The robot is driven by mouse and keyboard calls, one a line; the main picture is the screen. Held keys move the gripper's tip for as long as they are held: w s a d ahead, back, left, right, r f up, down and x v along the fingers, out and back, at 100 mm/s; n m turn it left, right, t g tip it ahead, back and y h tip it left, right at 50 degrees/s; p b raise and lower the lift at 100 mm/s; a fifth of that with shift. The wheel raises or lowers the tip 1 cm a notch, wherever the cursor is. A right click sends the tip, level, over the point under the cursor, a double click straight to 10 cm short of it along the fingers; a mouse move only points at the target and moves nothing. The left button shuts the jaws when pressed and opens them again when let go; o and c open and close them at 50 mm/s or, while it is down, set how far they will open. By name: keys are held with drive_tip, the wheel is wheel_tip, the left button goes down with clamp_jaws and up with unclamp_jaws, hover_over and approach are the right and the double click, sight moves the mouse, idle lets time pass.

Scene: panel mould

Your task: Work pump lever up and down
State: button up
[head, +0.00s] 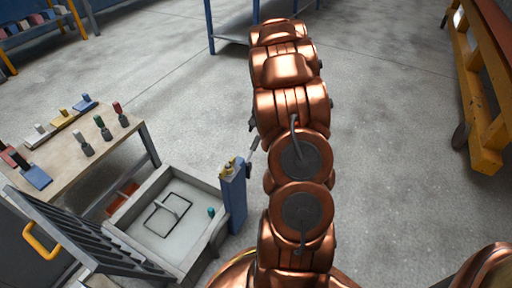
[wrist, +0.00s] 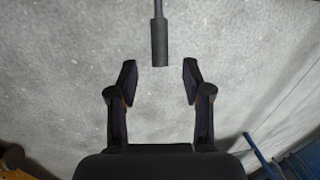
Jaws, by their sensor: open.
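The pump lever shows in the wrist view as a thin rod with a dark cylindrical grip (wrist: 159,45), coming in from the top edge. My gripper (wrist: 160,72) is open in the wrist view, one finger on each side of the grip's lower end, with a visible gap on both sides. Nothing is held. In the head view a blue pump body (head: 233,200) with yellow fittings stands at the right side of the mould, and a short grey part of the lever (head: 254,142) rises from it toward my arm. My arm hides the rest of the lever there.
The open mould tray (head: 152,238) has a rectangular wire frame (head: 167,215) and a small teal piece (head: 211,211) in it. A slatted grey panel with a yellow handle (head: 40,242) stands at its left. A workbench (head: 70,155) holds several coloured tools.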

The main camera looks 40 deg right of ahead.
sight(256, 140)
drive_tip(key=f, duration=0.2)
drive_tip(key=f+b, duration=0.1)
drive_tip(key=f, duration=0.2)
drive_tip(key=w+f+b, duration=0.1)
drive_tip(key=f, duration=0.1)
drive_tip(key=shift+w+a+f, duration=0.1)
drive_tip(key=shift+a+f, duration=0.15)
drive_tip(key=shift+f, duration=0.05)
clamp_jaws()
idle(0.4)
